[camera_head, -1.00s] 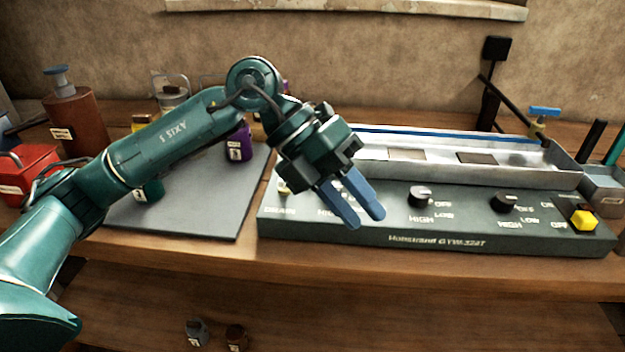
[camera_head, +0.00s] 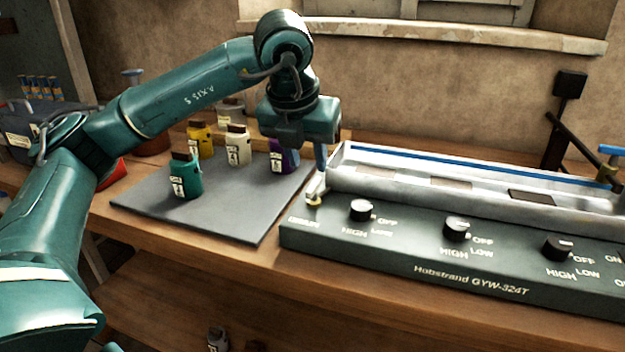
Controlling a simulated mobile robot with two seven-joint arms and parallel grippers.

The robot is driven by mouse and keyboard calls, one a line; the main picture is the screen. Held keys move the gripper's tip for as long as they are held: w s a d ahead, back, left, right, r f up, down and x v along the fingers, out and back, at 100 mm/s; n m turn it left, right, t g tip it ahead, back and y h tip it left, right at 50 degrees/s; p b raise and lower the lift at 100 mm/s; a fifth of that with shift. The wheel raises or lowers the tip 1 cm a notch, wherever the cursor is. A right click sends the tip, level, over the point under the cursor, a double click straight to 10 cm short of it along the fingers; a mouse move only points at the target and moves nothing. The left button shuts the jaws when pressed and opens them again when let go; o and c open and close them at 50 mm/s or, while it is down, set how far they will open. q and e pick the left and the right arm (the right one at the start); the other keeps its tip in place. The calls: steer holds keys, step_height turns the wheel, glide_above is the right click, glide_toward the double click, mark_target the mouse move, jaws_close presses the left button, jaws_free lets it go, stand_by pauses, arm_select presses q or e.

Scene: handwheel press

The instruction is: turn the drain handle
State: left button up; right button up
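The long metal trough unit with a dark front panel (camera_head: 400,262) stands on the wooden bench. The small drain handle (camera_head: 315,199), with a pale yellow end, is at the panel's left end above the word DRAIN. My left gripper (camera_head: 321,165) points down just above and behind the drain handle. Its blue fingers overlap one another in this view, so their gap is hidden, and I cannot tell whether they touch the handle. My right gripper is not in view.
Black knobs, including the leftmost one (camera_head: 361,210), line the panel. Left of the unit, a grey mat (camera_head: 225,212) bears a teal bottle (camera_head: 185,176), a white bottle (camera_head: 237,146), a yellow bottle (camera_head: 201,138) and a purple bottle (camera_head: 284,156). The mat's front part is clear.

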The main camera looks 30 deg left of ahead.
mark_target(313, 184)
arm_select(q)
steer(key=x, duration=0.6)
steer(key=shift+c, duration=0.3)
jaws_close()
